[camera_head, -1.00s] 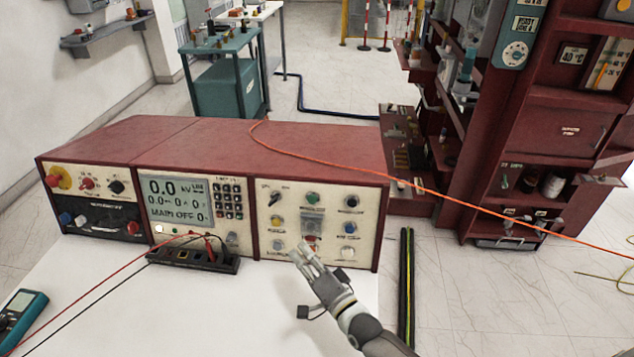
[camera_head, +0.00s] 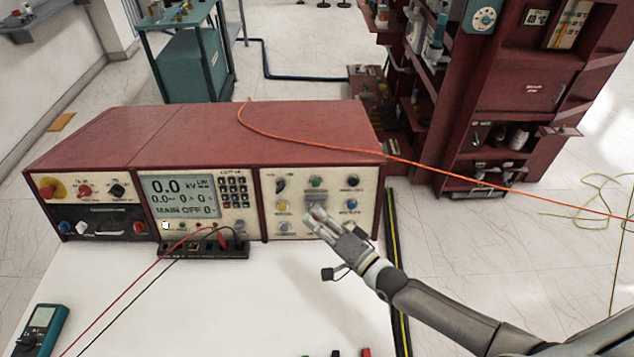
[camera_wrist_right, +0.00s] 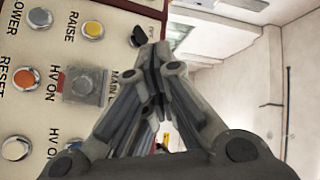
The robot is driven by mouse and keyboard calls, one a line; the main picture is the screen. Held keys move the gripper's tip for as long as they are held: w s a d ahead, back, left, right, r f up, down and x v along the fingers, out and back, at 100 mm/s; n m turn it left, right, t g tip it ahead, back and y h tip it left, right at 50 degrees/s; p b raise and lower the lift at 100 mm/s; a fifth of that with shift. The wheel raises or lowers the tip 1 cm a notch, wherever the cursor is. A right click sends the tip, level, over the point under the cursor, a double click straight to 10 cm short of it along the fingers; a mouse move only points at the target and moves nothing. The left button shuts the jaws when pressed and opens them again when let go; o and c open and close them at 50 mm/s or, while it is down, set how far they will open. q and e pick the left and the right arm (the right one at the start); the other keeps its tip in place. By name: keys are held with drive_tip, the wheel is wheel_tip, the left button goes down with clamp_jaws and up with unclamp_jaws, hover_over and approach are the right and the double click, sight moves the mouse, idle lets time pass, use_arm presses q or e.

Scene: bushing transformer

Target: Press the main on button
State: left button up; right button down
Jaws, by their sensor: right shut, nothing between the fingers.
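The control panel (camera_head: 268,228) is the cream right section of a red console, with several round buttons and a centre switch. My right gripper (camera_head: 318,214) is shut and empty, its tips in front of the panel's lower middle. In the right wrist view the shut fingertips (camera_wrist_right: 154,60) are close to the panel, beside a black knob (camera_wrist_right: 138,37); contact cannot be told. A "MAIN O…" label (camera_wrist_right: 116,76) is partly covered by the fingers, and I cannot tell which button it names. A grey square switch (camera_wrist_right: 85,86) is left of the fingers. The display (camera_head: 181,196) reads "MAIN OFF". My left gripper is out of view.
A black terminal strip (camera_head: 204,247) with red and black leads stands before the console. An orange cable (camera_head: 330,149) crosses the console top. A teal meter (camera_head: 42,328) lies on the white tabletop (camera_head: 200,310). A red cabinet (camera_head: 530,95) stands behind right.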

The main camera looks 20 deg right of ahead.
sight(316, 182)
drive_tip(key=w+b, duration=0.2)
drive_tip(key=w+d+f+b, duration=0.1)
drive_tip(key=w+b, duration=0.1)
drive_tip(key=w, duration=0.1)
drive_tip(key=w+d+f+b, duration=0.1)
drive_tip(key=w+b, duration=0.2)
drive_tip(key=shift+w+d, duration=0.1)
drive_tip(key=shift+w, duration=0.05)
idle(1.2)
drive_tip(key=shift+f, duration=0.1)
drive_tip(key=shift+w+d+b, duration=0.1)
drive_tip(key=shift+w+b, duration=0.3)
drive_tip(key=shift+b, duration=0.05)
